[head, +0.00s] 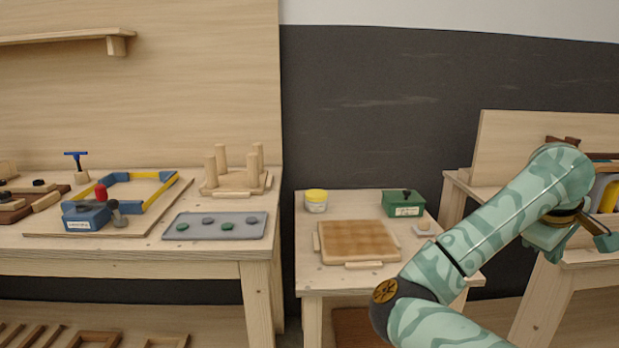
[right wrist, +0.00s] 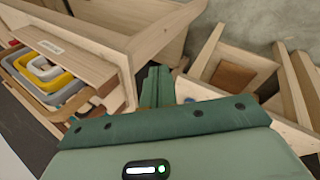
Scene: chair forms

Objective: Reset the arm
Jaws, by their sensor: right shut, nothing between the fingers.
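My right arm (head: 500,225), with a green camouflage pattern, rises from the bottom of the head view and bends over toward the right. My right gripper (head: 606,241) is at the right edge of the head view, by the right-hand bench. In the right wrist view the green fingers of the right gripper (right wrist: 157,86) are together with nothing between them. They are in front of wooden furniture and touch nothing that I can make out. My left arm and gripper are not in view.
The small middle table holds a wooden board (head: 355,242), a yellow-lidded jar (head: 316,200) and a green box (head: 403,204). The left bench holds a grey tray (head: 215,226), an upturned stool form (head: 235,180) and a blue box (head: 87,217). Nested trays (right wrist: 45,75) lie left of the gripper.

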